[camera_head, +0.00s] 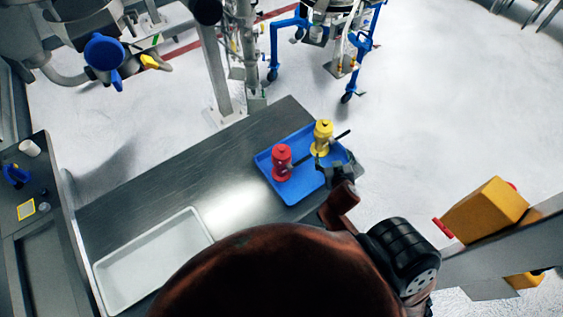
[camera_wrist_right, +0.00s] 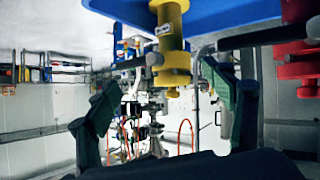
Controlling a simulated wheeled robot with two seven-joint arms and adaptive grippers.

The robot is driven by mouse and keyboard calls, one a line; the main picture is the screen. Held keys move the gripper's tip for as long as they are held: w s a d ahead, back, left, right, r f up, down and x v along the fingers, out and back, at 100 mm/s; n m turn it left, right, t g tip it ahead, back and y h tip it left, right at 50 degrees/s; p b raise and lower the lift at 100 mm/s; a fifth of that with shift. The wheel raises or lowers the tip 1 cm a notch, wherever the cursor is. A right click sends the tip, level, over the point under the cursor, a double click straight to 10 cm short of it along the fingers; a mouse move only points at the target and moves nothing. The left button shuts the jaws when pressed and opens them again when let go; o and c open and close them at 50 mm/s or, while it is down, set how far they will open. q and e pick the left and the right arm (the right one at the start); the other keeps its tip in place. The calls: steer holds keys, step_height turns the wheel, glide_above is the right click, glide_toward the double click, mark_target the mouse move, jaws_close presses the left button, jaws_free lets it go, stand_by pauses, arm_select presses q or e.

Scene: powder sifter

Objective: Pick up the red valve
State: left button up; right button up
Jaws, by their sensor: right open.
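The red valve (camera_head: 281,161) stands upright on the left part of the blue tray (camera_head: 286,194), with a dark handle pointing right. The yellow valve (camera_head: 322,137) stands behind it to the right. My right gripper (camera_head: 336,166) is open and empty at the tray's right side, nearer the yellow valve. In the right wrist view, the yellow valve (camera_wrist_right: 171,45) shows between the two fingers (camera_wrist_right: 165,88), apparently farther off. The red valve (camera_wrist_right: 299,45) is at the right edge there, outside the fingers and partly cut off. My left gripper is not in view.
The tray lies at the far end of a grey metal table (camera_head: 165,172). An empty white tray (camera_head: 150,262) lies at its near left. Blue-framed equipment (camera_head: 322,38) stands on the floor beyond. My dark arm covers the table's near right part.

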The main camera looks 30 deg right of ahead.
steer(key=w+a+r+n+t, duration=0.1)
steer(key=w+r+t, duration=0.3)
steer(key=w+r, duration=0.25)
steer(key=n+t+y, duration=0.2)
steer(key=n+y, duration=0.3)
steer(key=y, duration=0.3)
glide_above(285, 157)
steer(key=w+d, duration=0.2)
steer(key=d, duration=0.3)
steer(key=a+f+g+y, duration=0.1)
steer(key=f, duration=0.1)
steer(key=a+f+n+g+y, duration=0.1)
steer(key=a+f, duration=0.1)
steer(key=f, duration=0.1)
steer(key=s+a+f+n+g+y+p, duration=0.1)
steer(key=f, duration=0.2)
steer(key=shift+a+f+g+y, duration=0.1)
steer(key=shift+a+g+y, duration=0.05)
steer(key=shift+g+y, duration=0.15)
steer(key=shift+a+f, duration=0.1)
steer(key=shift+f, duration=0.2)
steer(key=x, duration=0.7)
steer(key=shift+w+f+b, duration=0.2)
steer(key=shift+w+b, duration=0.05)
steer(key=shift+b, duration=0.05)
steer(key=shift+c, duration=0.2)
jaws_close()
